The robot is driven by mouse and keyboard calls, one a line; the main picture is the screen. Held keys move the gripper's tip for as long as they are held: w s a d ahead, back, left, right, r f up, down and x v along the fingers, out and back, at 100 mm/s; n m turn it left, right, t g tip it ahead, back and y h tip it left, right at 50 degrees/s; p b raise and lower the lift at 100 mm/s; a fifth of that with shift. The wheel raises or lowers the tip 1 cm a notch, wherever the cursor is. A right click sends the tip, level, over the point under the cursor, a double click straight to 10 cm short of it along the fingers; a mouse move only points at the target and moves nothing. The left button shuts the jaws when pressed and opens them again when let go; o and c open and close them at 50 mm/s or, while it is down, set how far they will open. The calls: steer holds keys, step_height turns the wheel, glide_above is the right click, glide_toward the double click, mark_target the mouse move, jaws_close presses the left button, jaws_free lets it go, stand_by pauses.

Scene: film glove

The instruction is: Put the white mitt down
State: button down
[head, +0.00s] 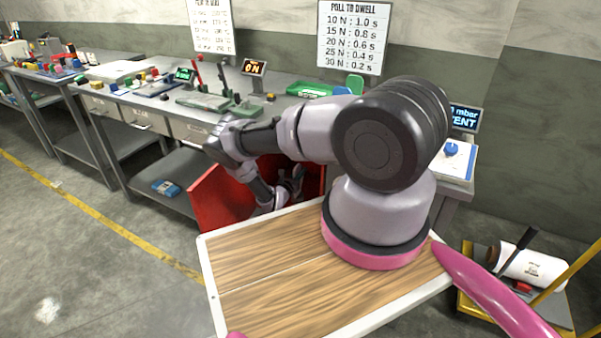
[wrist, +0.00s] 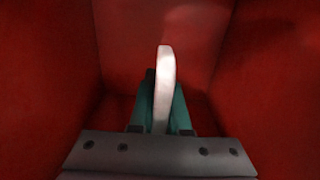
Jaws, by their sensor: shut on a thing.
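The white mitt (wrist: 165,80) is a narrow pale shape, seen edge-on and upright in the wrist view. My gripper (wrist: 160,112) is shut on it, with teal fingers on either side of its lower part. The mitt and fingers are inside a red bin (wrist: 55,70), whose walls surround them. Whether the mitt touches the bin floor I cannot tell. In the head view the red bin (head: 222,197) stands below the bench front. My wrist reaches down into it there, and the mitt is hidden.
A long workbench (head: 135,98) with small coloured parts, green fixtures (head: 205,100) and a lit display (head: 253,67) runs along the wall. A blue packet (head: 166,188) lies on the lower shelf. A yellow cart with a white roll (head: 530,268) stands at right. The left floor is clear.

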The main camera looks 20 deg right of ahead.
steer(key=shift+f, duration=0.2)
steer(key=c, duration=0.9)
jaws_free()
steer(key=shift+r, duration=0.15)
steer(key=v, duration=1.2)
